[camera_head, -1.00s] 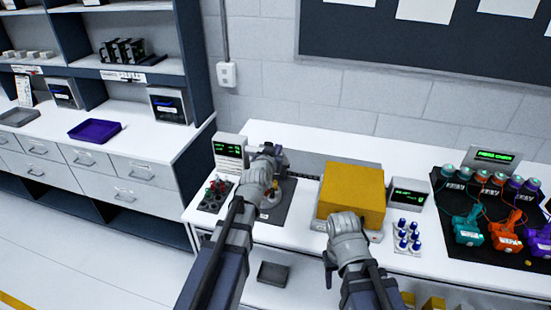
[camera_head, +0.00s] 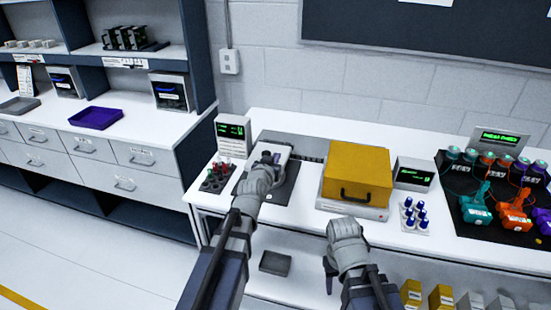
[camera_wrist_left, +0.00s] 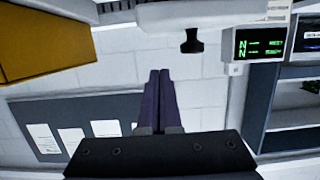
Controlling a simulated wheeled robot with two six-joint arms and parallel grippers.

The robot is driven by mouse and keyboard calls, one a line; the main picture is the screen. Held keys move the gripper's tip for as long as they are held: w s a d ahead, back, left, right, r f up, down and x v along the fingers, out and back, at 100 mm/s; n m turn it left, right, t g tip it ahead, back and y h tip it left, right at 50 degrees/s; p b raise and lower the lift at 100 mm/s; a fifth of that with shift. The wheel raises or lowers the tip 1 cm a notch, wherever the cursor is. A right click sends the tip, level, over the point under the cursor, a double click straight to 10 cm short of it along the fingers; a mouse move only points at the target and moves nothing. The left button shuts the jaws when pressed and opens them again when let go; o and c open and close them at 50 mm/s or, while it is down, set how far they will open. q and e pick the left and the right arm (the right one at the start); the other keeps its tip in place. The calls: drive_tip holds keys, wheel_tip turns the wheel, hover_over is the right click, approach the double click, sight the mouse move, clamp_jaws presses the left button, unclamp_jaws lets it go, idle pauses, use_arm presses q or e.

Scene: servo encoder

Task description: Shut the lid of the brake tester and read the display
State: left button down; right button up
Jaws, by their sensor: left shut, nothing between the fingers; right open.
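A low white-topped device with a black knob (camera_head: 267,157) lies on a dark mat (camera_head: 284,192) on the bench, its top looking flat and shut. In the left wrist view, which is upside down, its white edge and black knob (camera_wrist_left: 190,42) show at the top. A display box (camera_head: 233,135) with green text stands behind left of it; its green lines (camera_wrist_left: 258,44) are too small to read surely. My left gripper (camera_wrist_left: 160,72) is shut and empty beside the knob, apart from it. My right gripper (camera_head: 331,274) is open and empty, low at the bench's front edge.
A yellow box (camera_head: 358,172) with a black handle sits on a pale base to the right, beside a second display (camera_head: 413,175). Colored servos lie on a black mat far right.

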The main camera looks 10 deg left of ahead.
use_arm(q)
drive_tip(key=shift+s+f+b, duration=0.2)
drive_tip(key=shift+f+b, duration=0.1)
drive_tip(key=shift+f, duration=0.2)
use_arm(e)
drive_tip(key=shift+s+f, duration=0.2)
drive_tip(key=shift+f, duration=0.35)
